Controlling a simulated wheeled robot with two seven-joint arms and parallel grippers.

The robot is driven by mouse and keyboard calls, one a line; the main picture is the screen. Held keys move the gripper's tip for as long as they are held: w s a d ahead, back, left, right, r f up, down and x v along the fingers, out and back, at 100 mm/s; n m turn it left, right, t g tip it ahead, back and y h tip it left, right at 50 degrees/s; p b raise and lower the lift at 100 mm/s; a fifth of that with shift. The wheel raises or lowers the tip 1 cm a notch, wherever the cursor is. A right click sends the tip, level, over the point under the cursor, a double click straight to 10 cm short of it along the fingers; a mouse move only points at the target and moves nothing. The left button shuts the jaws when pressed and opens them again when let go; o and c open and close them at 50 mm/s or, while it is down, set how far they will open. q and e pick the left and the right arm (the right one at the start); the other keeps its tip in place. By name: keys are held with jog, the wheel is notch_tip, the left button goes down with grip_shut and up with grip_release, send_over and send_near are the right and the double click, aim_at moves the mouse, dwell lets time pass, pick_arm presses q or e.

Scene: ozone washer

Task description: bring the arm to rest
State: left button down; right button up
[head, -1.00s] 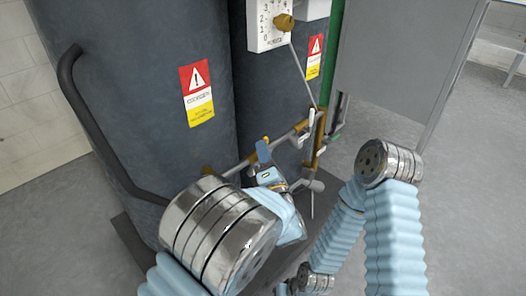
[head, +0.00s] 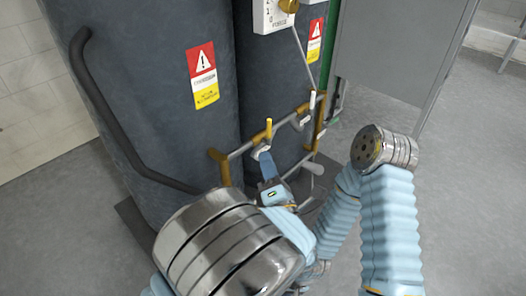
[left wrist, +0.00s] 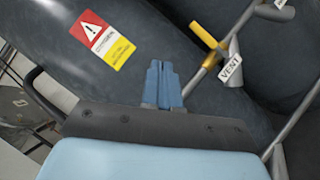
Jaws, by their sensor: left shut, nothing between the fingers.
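My left gripper (head: 268,168) has blue fingers and is in front of the dark tanks, just below the pipework. Its fingers are together and hold nothing. In the left wrist view the shut fingers (left wrist: 162,85) point at the dark tank (left wrist: 170,45), with a yellow-handled valve (left wrist: 203,36) up and to the right. My left arm's metal joint (head: 230,245) fills the lower middle of the head view. My right arm (head: 385,200) stands at the right, its gripper not clearly visible.
Two dark tanks (head: 150,100) stand on a dark base with warning labels (head: 203,75). A black curved handle (head: 100,100) is on the left tank. Pipes with yellow-handled valves (head: 268,132) run across the front. A grey panel (head: 400,50) stands at right. Grey floor (head: 470,200) is open at right.

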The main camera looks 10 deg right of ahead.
pick_arm(q)
jog(key=a+f+n+g+y, duration=0.6)
jog(key=a+f+n+g, duration=0.35)
jog(key=a+f, duration=0.65)
jog(key=s+a+f+n+g+h, duration=0.1)
jog(key=s+a+f+n+g, duration=0.3)
jog(key=s+f+n+g, duration=0.3)
jog(key=s+a+f+n+g+h, duration=0.1)
jog(key=s+a+f+n+g, duration=0.3)
jog(key=s+f, duration=0.4)
jog(key=s+d+f+n+g+h, duration=0.25)
jog(key=n+h, duration=0.25)
jog(key=n, duration=0.4)
jog(key=s+d+f+n+g+h, duration=0.15)
jog(key=d+f+n+h, duration=0.3)
jog(key=n, duration=0.55)
jog(key=w+a+n+t, duration=0.1)
jog(key=n, duration=0.2)
jog(key=w+a+n+t, duration=0.1)
jog(key=n, duration=0.2)
jog(key=w+a+n+t+h, duration=0.1)
jog(key=n+t, duration=0.1)
jog(key=n, duration=0.2)
jog(key=shift+w+a+f, duration=0.15)
jog(key=shift+a, duration=0.2)
